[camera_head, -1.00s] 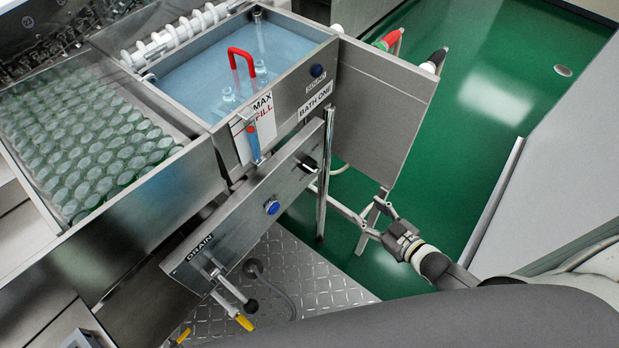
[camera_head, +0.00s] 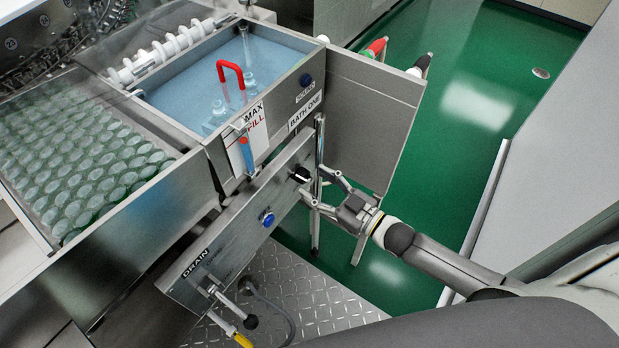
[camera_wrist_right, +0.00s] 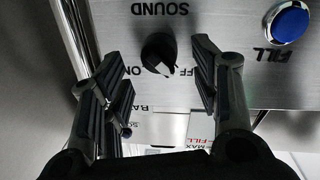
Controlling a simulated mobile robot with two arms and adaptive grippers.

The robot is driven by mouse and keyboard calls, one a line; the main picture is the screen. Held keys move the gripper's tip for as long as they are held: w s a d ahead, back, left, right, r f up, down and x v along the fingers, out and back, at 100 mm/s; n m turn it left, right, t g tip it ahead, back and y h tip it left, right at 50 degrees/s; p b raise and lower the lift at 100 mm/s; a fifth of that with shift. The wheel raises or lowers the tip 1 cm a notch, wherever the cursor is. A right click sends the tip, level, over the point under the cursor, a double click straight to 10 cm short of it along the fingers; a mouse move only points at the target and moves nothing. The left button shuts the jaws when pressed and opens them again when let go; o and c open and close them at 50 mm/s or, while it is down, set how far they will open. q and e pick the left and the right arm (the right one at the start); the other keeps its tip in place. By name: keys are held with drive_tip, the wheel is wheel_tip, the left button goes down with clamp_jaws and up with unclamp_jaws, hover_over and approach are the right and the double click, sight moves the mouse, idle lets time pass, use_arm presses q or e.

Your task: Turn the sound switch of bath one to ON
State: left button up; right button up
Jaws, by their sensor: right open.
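The sound switch is a black rotary knob (camera_head: 300,173) on the steel panel (camera_head: 235,225) below bath one (camera_head: 305,110). In the right wrist view the knob (camera_wrist_right: 158,50) appears upside down under its SOUND label, with ON at the left and the partly hidden OFF at the right. Its white mark points down and right, toward the OFF side. My right gripper (camera_head: 316,186) is open in front of the panel. Its fingers (camera_wrist_right: 157,68) stand on either side of the knob, apart from it as seen. My left gripper is out of view.
A blue FILL button (camera_head: 267,219) sits beside the switch. A vertical steel post (camera_head: 319,150) stands close to my right fingers. Green floor is open at the right.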

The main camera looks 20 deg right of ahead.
sight(305, 177)
drive_tip(key=shift+x, duration=1.45)
drive_tip(key=c, duration=1)
drive_tip(key=shift+c, duration=0.2)
